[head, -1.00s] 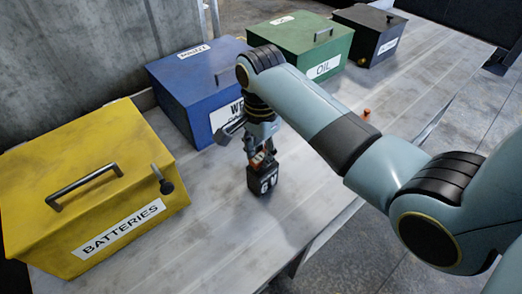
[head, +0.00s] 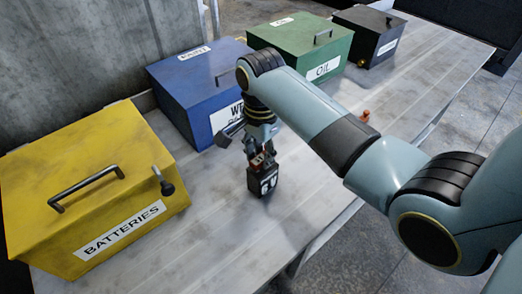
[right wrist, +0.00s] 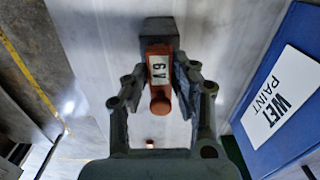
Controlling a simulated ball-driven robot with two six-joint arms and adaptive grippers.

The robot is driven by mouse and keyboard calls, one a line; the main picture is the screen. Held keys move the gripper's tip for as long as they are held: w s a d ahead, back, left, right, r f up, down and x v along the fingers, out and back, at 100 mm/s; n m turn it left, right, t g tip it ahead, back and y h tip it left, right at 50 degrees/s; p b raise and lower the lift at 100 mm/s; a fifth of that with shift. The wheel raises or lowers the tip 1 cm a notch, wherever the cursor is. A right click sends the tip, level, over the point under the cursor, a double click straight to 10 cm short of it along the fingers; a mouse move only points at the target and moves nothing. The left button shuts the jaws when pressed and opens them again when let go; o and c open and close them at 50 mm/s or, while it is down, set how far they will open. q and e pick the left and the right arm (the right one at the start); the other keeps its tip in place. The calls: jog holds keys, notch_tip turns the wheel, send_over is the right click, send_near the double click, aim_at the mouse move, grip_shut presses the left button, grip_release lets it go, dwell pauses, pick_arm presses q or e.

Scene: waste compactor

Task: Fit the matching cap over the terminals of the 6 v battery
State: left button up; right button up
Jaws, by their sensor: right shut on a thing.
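The black battery (head: 262,182) with a white 6 V label stands upright on the table in the head view. My right gripper (head: 263,157) points down just above it. It is shut on an orange-red cap, which shows clearly between the fingers in the right wrist view (right wrist: 160,72) with its own 6 V label. The dark battery top (right wrist: 157,27) shows beyond the cap there. The cap is at or just above the battery's top; I cannot tell whether it is seated. The terminals are hidden. My left gripper is not in view.
A yellow BATTERIES box (head: 60,160) stands at the left. A blue box (head: 190,85), a green OIL box (head: 300,45) and a black box (head: 368,32) line the back. A small orange piece (head: 365,116) lies right of my arm. The table front is clear.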

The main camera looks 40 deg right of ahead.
jog(key=shift+f, duration=0.9)
dwell(1.2)
jog(key=o, duration=1)
jog(key=shift+o, duration=0.4)
jog(key=o, duration=0.4)
jog(key=shift+r, duration=3.5)
